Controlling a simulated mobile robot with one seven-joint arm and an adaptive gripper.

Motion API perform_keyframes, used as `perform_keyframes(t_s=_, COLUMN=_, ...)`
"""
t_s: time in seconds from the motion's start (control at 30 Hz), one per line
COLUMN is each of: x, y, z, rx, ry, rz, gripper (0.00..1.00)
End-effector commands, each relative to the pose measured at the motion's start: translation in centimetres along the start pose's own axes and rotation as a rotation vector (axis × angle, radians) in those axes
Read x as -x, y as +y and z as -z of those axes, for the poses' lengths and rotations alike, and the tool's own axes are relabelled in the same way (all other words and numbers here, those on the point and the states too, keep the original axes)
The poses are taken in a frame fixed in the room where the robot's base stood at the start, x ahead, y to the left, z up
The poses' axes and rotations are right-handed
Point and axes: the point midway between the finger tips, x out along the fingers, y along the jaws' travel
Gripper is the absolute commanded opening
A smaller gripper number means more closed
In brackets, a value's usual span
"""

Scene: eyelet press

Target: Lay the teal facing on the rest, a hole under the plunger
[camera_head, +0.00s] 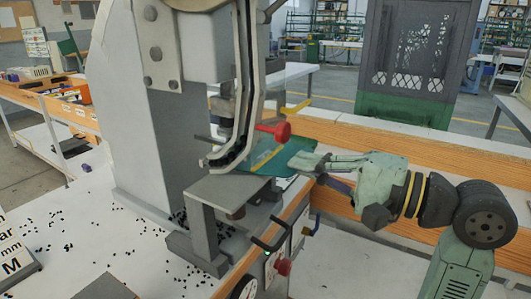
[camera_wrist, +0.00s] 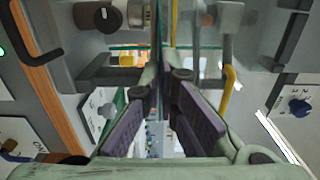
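The teal facing (camera_head: 290,155) is a flat sheet beside the head of the eyelet press (camera_head: 150,100), on its right in the head view. My gripper (camera_head: 308,165) comes in from the right, and its fingertips meet the facing's right edge. In the wrist view my gripper (camera_wrist: 166,78) has its purple-padded fingers close together at the tips around a thin sheet seen nearly edge-on. The rest (camera_head: 228,187) is a grey plate on legs below the press head. The facing appears above and behind it. The facing's holes and the plunger tip cannot be made out.
A red knob (camera_head: 275,131) and a yellow lever (camera_head: 297,107) stick out close to the facing. Small dark bits litter the white bench (camera_head: 80,235). Controls with a black handle (camera_head: 268,240) line the front edge. A green-based crate (camera_head: 415,65) stands behind.

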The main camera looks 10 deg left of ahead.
Motion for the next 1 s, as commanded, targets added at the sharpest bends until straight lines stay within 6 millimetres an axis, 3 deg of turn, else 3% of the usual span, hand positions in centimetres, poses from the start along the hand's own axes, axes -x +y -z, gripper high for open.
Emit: perform_keyframes(t_s=1.0, x=-0.2, y=-0.4, z=-3.8, rx=0.0, ry=0.001, rz=0.001, gripper=0.0)
